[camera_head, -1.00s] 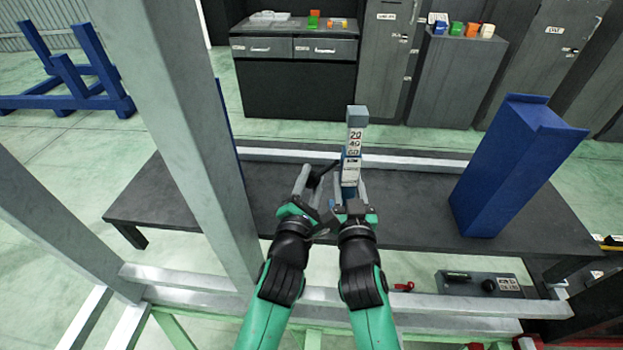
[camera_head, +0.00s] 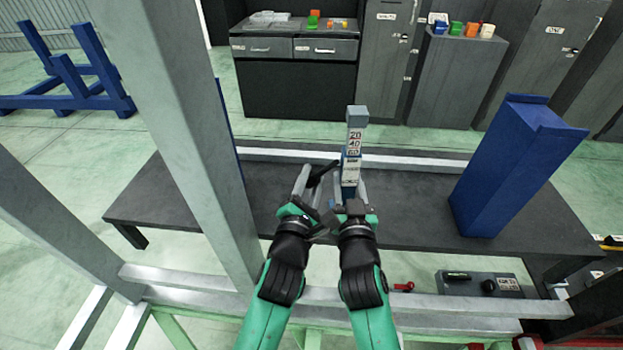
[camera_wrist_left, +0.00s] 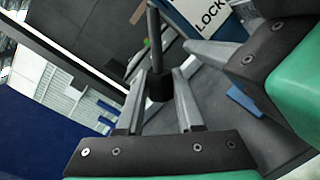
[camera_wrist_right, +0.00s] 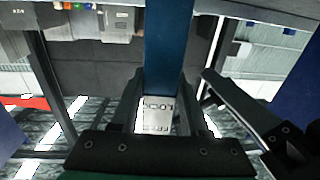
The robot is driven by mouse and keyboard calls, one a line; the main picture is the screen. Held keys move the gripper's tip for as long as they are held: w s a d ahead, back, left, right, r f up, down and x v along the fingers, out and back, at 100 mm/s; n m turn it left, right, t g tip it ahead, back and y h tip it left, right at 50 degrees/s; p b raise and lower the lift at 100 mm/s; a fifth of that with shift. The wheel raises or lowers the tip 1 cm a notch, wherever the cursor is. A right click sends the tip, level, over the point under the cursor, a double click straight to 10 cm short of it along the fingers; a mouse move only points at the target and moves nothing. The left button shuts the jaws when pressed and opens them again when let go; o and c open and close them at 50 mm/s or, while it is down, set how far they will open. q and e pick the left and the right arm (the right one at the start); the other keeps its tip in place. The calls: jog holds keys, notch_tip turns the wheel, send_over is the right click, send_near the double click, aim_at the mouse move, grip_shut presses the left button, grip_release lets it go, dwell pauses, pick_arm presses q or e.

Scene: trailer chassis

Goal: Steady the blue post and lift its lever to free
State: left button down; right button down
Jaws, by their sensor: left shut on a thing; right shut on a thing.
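The blue post (camera_head: 347,190) stands upright at the middle of the head view. A grey column (camera_head: 356,118) with a 20-40-60 scale and a square top rises from it. My right gripper (camera_head: 351,186) is shut on the post, whose blue body (camera_wrist_right: 168,45) passes between the fingers in the right wrist view. The dark lever (camera_head: 324,170) juts from the post's left side. My left gripper (camera_head: 309,182) is shut on it. In the left wrist view, the lever (camera_wrist_left: 155,40) has its thick black end between the fingertips. A LOCK label (camera_wrist_left: 209,14) shows on the post.
A dark bench top (camera_head: 405,215) lies beneath the post. A large blue block (camera_head: 510,170) stands to the right. A thick grey upright (camera_head: 185,130) stands close on the left. A grey rail (camera_head: 430,308) crosses in front, with a dark control box (camera_head: 480,283) beyond it.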

pick_arm(q)
jog(key=shift+a+r, duration=0.1)
jog(key=shift+r, duration=0.05)
dwell(0.3)
jog(key=shift+a+r+m, duration=0.3)
jog(key=shift+r+m, duration=0.1)
jog(key=shift+m, duration=0.35)
jog(key=shift+a+r+m, duration=0.25)
jog(key=shift+r+m, duration=0.1)
jog(key=shift+m, duration=0.4)
jog(key=shift+s+a+r+m+g+y, duration=0.15)
jog(key=shift+r+m+g+y, duration=0.1)
jog(key=shift+r+m, duration=0.25)
jog(key=shift+w+a+r+m+g+y, duration=0.15)
jog(key=shift+r+m+g, duration=0.15)
jog(key=shift+m, duration=0.4)
jog(key=shift+s+a+r+m+g+y, duration=0.1)
jog(key=shift+r+m+g+y, duration=0.1)
jog(key=shift+r+m, duration=0.7)
jog(key=shift+a+r+m+g+y, duration=0.1)
jog(key=shift+r+m+g+y, duration=0.1)
jog(key=shift+r+m, duration=0.65)
jog(key=shift+d+f+m, duration=0.1)
jog(key=shift+f+m, duration=0.1)
jog(key=shift+m, duration=0.15)
jog(key=c, duration=0.5)
grip_release()
jog(key=shift+f, duration=0.1)
